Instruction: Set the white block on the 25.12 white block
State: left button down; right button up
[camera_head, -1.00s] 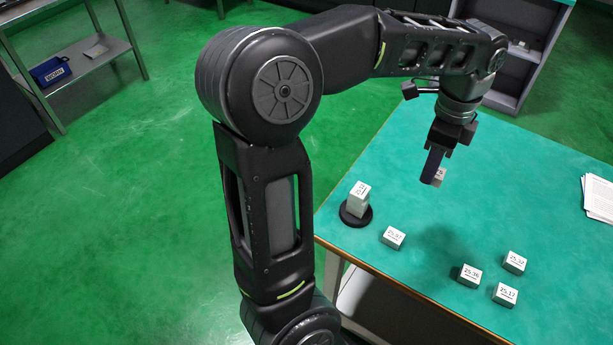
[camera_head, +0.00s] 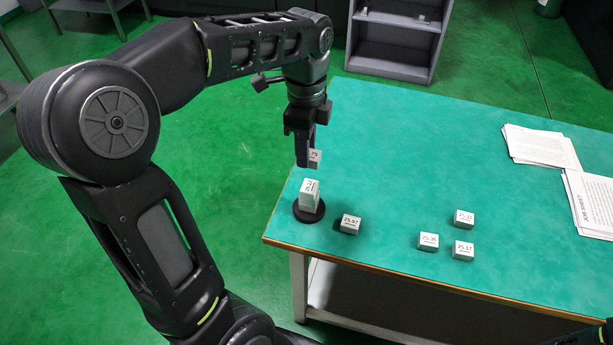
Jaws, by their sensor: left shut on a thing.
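My left gripper (camera_head: 306,150) is shut on a white block (camera_head: 315,158), partly hidden by a finger; its label shows only in part. It hangs above the table, just above the black round base (camera_head: 309,214) in the picture. On that base stands a tall white block or stack (camera_head: 309,193); its turned label is hard to read. A white block reading about 25.12 or 25.17 (camera_head: 462,251) lies on the table to the right, so I cannot tell for sure which one is 25.12.
White blocks marked about 25.97 (camera_head: 350,224), 25.36 (camera_head: 428,242) and 25.32 (camera_head: 464,219) lie apart on the green table (camera_head: 400,150). Papers (camera_head: 540,147) lie at the right. The middle and back of the tabletop are clear. A grey shelf (camera_head: 397,35) stands behind.

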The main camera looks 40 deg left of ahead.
aim_at(306, 185)
pick_arm(q)
jog(key=shift+f, duration=1.9)
jog(key=shift+f, duration=1.9)
jog(key=shift+f, duration=0.2)
jog(key=c, duration=1.1)
grip_release()
jog(key=shift+o, duration=0.2)
jog(key=shift+r, duration=0.15)
notch_tip(306, 185, up, 12)
jog(key=shift+r, duration=0.1)
